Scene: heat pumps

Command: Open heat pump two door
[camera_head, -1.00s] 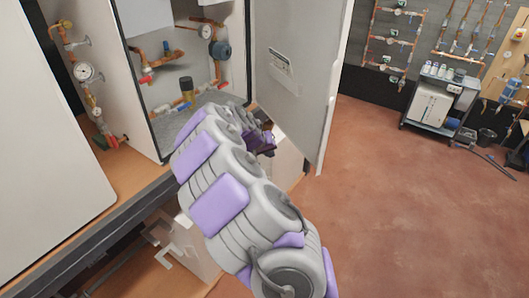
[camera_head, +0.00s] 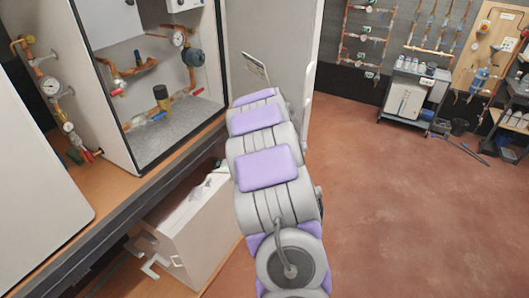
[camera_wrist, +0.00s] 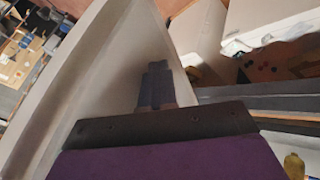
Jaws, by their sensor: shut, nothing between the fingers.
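In the wrist view the pale door panel (camera_wrist: 110,75) fills the left and middle. My gripper (camera_wrist: 157,72) is shut and empty, its fingers in front of the door's surface; I cannot tell whether they touch. In the head view my gripper is hidden behind my arm.
A wooden bench (camera_head: 100,195) runs along the left, with a white box (camera_head: 190,235) below its edge. A white closed panel (camera_head: 35,150) stands at the left.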

